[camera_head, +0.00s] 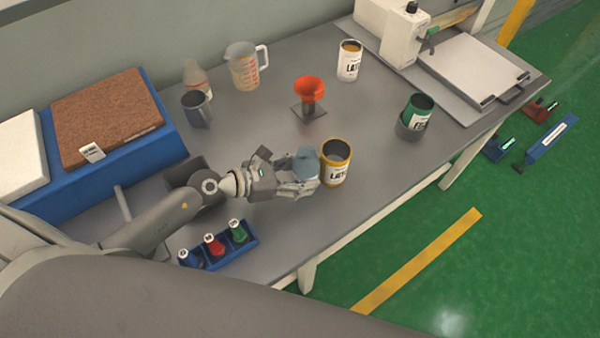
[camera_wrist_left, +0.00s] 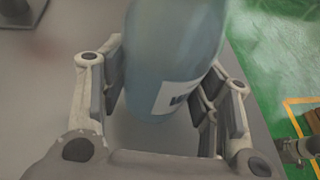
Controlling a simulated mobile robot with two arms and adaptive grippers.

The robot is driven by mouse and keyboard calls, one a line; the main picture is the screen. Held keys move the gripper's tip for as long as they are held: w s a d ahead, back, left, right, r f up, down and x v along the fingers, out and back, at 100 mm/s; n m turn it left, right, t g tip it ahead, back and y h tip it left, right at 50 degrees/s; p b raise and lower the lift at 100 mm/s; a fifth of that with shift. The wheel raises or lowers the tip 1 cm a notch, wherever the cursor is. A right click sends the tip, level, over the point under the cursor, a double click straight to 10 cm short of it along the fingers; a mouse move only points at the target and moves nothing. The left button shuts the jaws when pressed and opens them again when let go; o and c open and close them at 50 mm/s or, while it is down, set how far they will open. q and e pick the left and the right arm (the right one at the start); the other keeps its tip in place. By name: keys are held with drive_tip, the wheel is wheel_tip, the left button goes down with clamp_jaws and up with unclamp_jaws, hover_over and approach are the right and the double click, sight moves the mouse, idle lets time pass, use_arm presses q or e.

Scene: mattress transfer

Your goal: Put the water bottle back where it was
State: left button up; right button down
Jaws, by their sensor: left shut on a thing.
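A blue translucent water bottle (camera_wrist_left: 170,60) with a white label stands between the fingers of my left gripper (camera_wrist_left: 165,100) in the left wrist view. In the head view, the left gripper (camera_head: 305,174) is shut on the bottle (camera_head: 304,160), just left of the yellow-rimmed can (camera_head: 336,172). The fingers hide part of the bottle there. I cannot tell whether its base touches the table (camera_head: 270,230). My right gripper does not show.
A blue rack (camera_head: 220,250) with several small bottles stands at the front. A red funnel (camera_head: 309,92), measuring jug (camera_head: 243,66), grey mug (camera_head: 196,109), white can (camera_head: 349,61) and green can (camera_head: 417,112) stand behind or right. Boxes fill the left; the front middle tabletop is clear.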

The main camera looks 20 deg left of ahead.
use_arm(q)
drive_tip(key=o, duration=1.1)
drive_tip(key=shift+f, duration=0.1)
drive_tip(key=b+v, duration=0.2)
drive_tip(key=v, duration=0.7)
drive_tip(key=shift+s+a, duration=0.1)
drive_tip(key=shift+s, duration=0.05)
drive_tip(key=shift+r+b+v, duration=0.2)
drive_tip(key=shift+b+v, duration=0.4)
drive_tip(key=shift+v, duration=0.85)
